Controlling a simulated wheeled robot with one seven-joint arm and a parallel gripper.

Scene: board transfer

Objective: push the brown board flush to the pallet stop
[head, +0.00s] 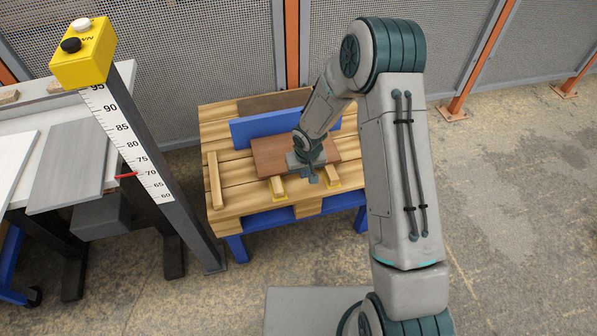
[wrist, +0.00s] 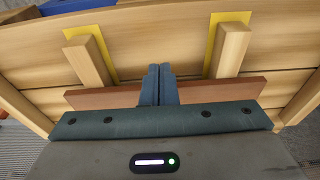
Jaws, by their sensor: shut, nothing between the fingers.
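The brown board (head: 268,152) lies flat on the wooden pallet (head: 228,196), raised on two wooden bearers with yellow patches at their near ends, the left bearer (head: 277,187) and the right one (head: 332,176). A long blue rail, seemingly the pallet stop (head: 258,128), stands behind the board; any gap between them is hard to see. My gripper (head: 313,178) is shut and empty, pointing down at the board's near edge. In the wrist view the closed fingers (wrist: 158,70) stand between the bearers, in front of the board (wrist: 215,92). I cannot tell whether they touch it.
A loose wooden strip (head: 214,180) lies at the pallet's left. A dark brown plank (head: 272,102) is behind the blue rail. A measuring post with a yellow button box (head: 84,55) and a bench with grey boards (head: 75,168) stand left. Floor at the right is clear.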

